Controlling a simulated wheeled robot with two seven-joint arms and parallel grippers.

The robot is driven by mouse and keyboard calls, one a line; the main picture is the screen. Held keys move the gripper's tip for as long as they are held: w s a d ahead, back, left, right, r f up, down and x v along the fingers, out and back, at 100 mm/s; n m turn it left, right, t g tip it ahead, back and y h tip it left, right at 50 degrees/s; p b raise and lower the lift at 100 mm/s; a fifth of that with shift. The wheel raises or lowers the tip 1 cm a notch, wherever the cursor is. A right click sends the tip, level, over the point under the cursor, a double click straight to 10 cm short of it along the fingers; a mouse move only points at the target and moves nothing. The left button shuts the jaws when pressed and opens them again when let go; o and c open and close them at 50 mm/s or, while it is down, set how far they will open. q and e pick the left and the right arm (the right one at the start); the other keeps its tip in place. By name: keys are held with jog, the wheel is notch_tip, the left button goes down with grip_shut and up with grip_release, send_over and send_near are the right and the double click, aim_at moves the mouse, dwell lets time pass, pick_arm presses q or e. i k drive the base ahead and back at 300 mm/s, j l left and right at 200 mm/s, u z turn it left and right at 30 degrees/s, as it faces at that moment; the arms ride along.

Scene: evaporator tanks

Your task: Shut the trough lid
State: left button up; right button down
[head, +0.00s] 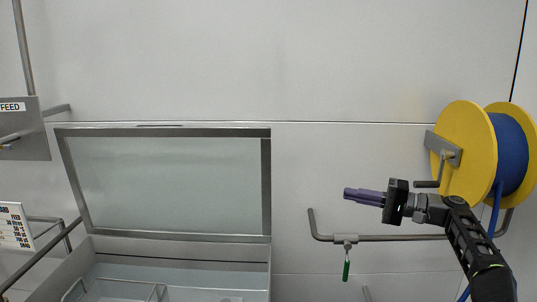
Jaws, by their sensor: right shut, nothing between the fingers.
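The trough lid (168,183) is a framed, greenish translucent panel. It stands raised, tilted up against the wall behind the trough. The trough (180,247) is below it at the lower left, and its inside shows. My right gripper (347,193) points left, to the right of the lid and clear of it. Its purple fingers are shut and empty. My left gripper is not in view.
A yellow reel (462,140) with blue hose is on the wall at the right. A FEED panel (20,130) and a white sign (14,226) are at the left.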

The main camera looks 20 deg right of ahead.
aim_at(169, 131)
jog(key=i, duration=0.95)
